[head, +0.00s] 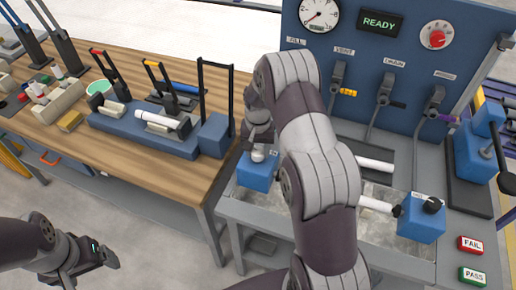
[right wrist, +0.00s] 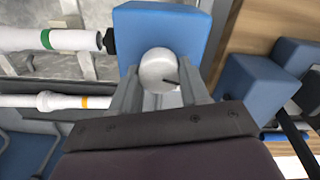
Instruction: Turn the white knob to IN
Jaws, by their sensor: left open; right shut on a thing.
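The white knob (head: 258,155) sits on top of a blue block (head: 254,174) at the left end of the test bench. In the right wrist view the round white knob (right wrist: 159,68) has a short dark mark on it, toward its right side. My right gripper (head: 257,145) reaches down over the block and is shut on the knob, one finger on each side. In the right wrist view its fingers (right wrist: 158,88) flank the knob. My arm hides part of the bench and any lettering near it. My left gripper (head: 95,262) is open and empty at the lower left, over the floor.
Valve levers, a gauge (head: 320,14) and a READY display (head: 380,22) are on the blue panel. The wooden table (head: 140,50) at left holds tools.

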